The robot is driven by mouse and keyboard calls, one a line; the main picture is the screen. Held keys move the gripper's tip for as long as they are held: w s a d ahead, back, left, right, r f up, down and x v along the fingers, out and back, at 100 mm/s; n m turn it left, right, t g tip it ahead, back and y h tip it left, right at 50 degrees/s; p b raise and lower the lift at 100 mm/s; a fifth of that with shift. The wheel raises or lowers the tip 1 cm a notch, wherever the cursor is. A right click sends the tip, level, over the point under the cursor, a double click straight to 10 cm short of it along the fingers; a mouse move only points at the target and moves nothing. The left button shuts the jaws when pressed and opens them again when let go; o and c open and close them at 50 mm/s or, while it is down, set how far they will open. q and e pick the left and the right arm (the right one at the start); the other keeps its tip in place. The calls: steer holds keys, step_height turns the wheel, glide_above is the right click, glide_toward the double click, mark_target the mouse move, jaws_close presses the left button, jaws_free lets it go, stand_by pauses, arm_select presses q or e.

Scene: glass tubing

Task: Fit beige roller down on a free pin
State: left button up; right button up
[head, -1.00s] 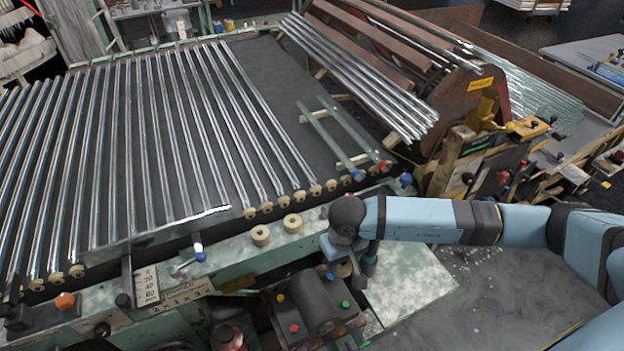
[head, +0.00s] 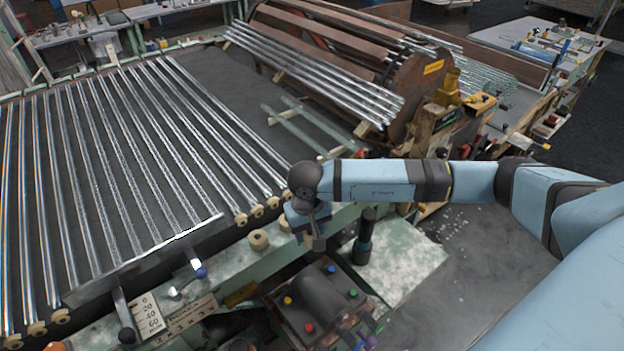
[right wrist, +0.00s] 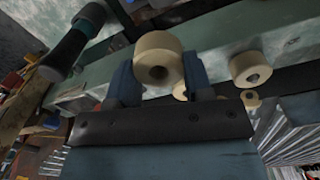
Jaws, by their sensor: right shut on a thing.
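My right gripper (head: 314,236) hangs over the green bench rail, its arm reaching in from the right. In the right wrist view its two blue fingers (right wrist: 159,77) are shut on a beige roller (right wrist: 158,50), whose dark bore shows. The head view mostly hides this roller behind the gripper. Another beige roller (head: 258,239) sits on the rail left of the gripper, and one more (head: 284,225) is partly hidden beside the gripper. A roller on the rail also shows at the right of the wrist view (right wrist: 245,68). I cannot make out a bare pin. My left gripper is not in view.
Long glass tubes (head: 120,160) lie across the bed left of the rail, with small rollers at their ends. A black cylinder (head: 365,238) stands upright right of the gripper. A control box with coloured buttons (head: 322,300) sits in front.

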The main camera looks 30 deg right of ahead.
steer(key=w+d+b, duration=0.1)
steer(key=w, duration=0.1)
steer(key=w+d+r+m+b, duration=0.2)
steer(key=w+d, duration=0.1)
steer(key=shift+w, duration=0.3)
arm_select(q)
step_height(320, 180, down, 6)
steer(key=b, duration=0.2)
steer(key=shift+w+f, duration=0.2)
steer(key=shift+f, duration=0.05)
arm_select(e)
steer(key=w+d+r+m, duration=0.2)
steer(key=w+d+r, duration=0.2)
steer(key=r, duration=0.1)
arm_select(q)
steer(key=shift+b, duration=0.3)
arm_select(e)
steer(key=shift+d+r, duration=0.1)
